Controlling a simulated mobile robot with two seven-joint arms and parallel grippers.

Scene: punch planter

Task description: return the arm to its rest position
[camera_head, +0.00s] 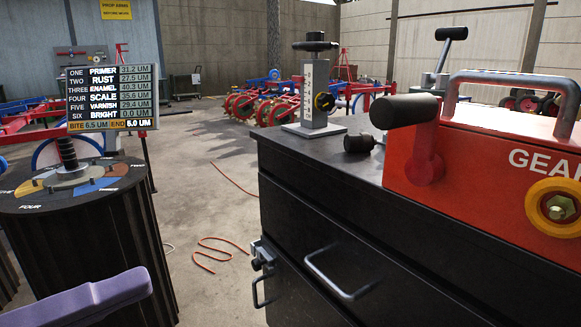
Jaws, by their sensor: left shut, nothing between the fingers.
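My left gripper (112,291) shows at the lower left as a purple, blunt-ended shape coming in from the left edge. It is shut and holds nothing. It is in front of the round dark drum (95,245) and apart from the black drawer cabinet (345,215). The rest of the left arm is cut off by the frame. My right gripper is not in view.
A readout board (108,97) stands over the drum's coloured dial top. On the cabinet stand a grey press (315,95) and a red gear box (480,160) with a black-ended lever. Drawer handles (335,275) stick out. Concrete floor with a red cord (215,250) lies between.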

